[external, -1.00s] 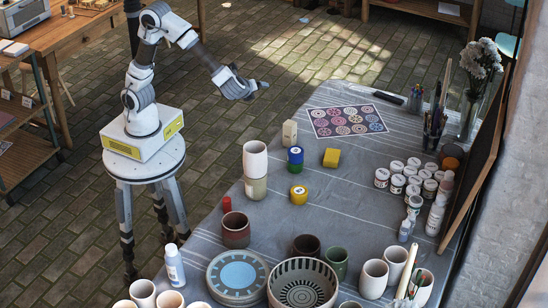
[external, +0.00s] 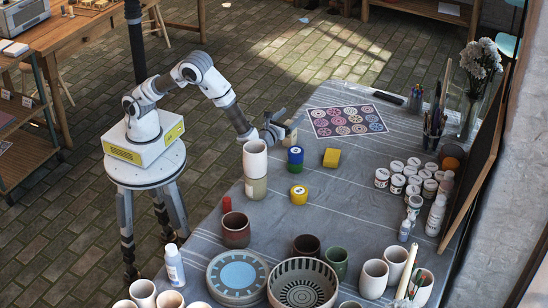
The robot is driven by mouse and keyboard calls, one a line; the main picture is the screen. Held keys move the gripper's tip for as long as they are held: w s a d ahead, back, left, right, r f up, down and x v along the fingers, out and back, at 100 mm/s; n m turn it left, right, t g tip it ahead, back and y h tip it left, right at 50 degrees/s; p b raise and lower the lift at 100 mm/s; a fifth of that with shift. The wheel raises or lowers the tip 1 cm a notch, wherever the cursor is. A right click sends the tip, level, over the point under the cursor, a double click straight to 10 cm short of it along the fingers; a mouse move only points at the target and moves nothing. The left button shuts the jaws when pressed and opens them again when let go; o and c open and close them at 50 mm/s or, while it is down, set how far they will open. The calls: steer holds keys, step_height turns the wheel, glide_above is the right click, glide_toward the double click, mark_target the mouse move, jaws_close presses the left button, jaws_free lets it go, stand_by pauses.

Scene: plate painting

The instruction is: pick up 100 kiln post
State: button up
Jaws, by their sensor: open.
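The kiln post, a small beige upright block (external: 291,138), stands on the cloth-covered table near its far left edge, partly covered by my gripper. I cannot read a number on it. My gripper (external: 280,124) is open, low over the table edge at the post's upper left. One finger overlaps the post in the picture. I cannot tell whether they touch.
Stacked pale cups (external: 255,161) stand close at the front left of the post. Stacked blue and green jars (external: 296,157) stand just in front of it. A yellow sponge (external: 331,158) and a patterned sheet (external: 347,121) lie to the right. Bare cloth lies between them.

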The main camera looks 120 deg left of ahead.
step_height(320, 180, down, 4)
steer(key=shift+f+b, duration=0.25)
steer(key=shift+b, duration=0.45)
steer(key=a, duration=0.3)
steer(key=shift+w+r, duration=0.15)
steer(key=shift+r, duration=0.1)
jaws_close()
